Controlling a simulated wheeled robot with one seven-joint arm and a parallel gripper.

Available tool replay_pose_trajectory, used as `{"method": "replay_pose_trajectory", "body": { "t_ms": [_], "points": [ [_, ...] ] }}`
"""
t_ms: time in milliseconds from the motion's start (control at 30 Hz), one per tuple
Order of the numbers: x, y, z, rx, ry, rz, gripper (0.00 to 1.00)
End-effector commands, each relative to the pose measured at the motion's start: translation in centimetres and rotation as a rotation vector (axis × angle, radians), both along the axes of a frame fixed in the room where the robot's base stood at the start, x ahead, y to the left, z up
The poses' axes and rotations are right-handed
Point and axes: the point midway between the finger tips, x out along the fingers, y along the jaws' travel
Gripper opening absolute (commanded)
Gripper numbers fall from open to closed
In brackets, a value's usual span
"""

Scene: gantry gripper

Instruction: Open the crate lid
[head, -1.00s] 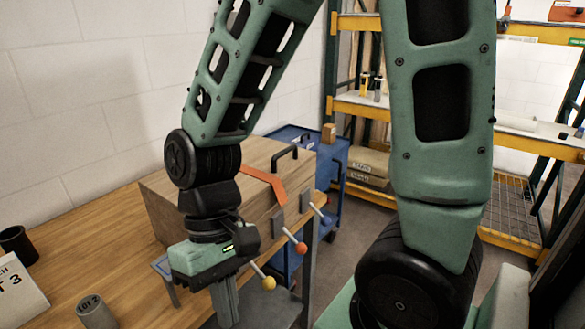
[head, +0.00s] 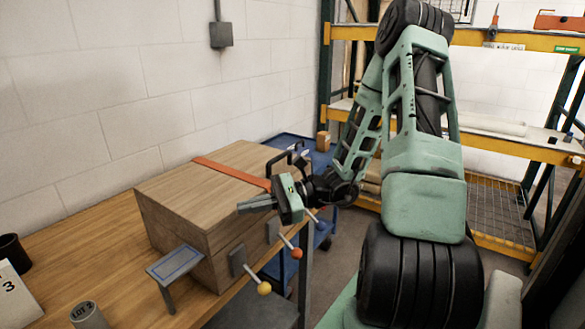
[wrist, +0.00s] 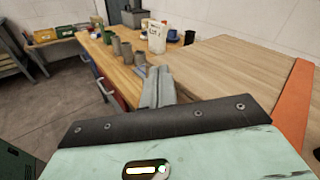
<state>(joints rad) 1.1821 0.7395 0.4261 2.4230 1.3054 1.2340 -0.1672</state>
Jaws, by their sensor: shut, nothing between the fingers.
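The wooden crate (head: 185,228) stands on the workbench, and its lid (head: 215,178) lies flat and closed on top. An orange strap (head: 228,172) runs across the lid, and a black handle (head: 279,160) stands near its right end, partly behind my arm. Levers on the crate's front include one with a yellow knob (head: 264,288) and one with an orange knob (head: 297,253). My gripper (head: 242,207) is shut and empty, pointing left over the crate's front edge near the strap. In the wrist view the shut fingers (wrist: 156,84) lie beside the lid (wrist: 235,75).
A small bracket with a blue-edged plate (head: 175,262) sticks out at the crate's front left corner. Grey cylinders (wrist: 138,60) and a white sign (wrist: 157,36) stand on the bench (head: 75,240). A blue cart (head: 318,158) and yellow shelving (head: 500,245) stand behind.

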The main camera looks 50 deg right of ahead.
Motion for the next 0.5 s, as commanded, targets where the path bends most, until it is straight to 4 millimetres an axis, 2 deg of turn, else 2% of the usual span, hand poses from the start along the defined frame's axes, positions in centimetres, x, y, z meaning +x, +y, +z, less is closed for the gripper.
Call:
{"method": "replay_pose_trajectory", "body": {
  "t_ms": [33,100,200,300,400,500],
  "points": [
    [0.2,-3.2,-0.3,0.065,-0.002,-0.129,0.00],
    [0.1,-7.4,-0.6,0.146,-0.013,-0.296,0.00],
    [-0.9,-13.0,-1.1,0.244,-0.041,-0.513,0.00],
    [-2.3,-17.4,-1.7,0.315,-0.067,-0.685,0.00],
    [-3.6,-20.2,-2.2,0.359,-0.087,-0.795,0.00],
    [-4.3,-21.6,-2.4,0.380,-0.097,-0.848,0.00]
  ]
}}
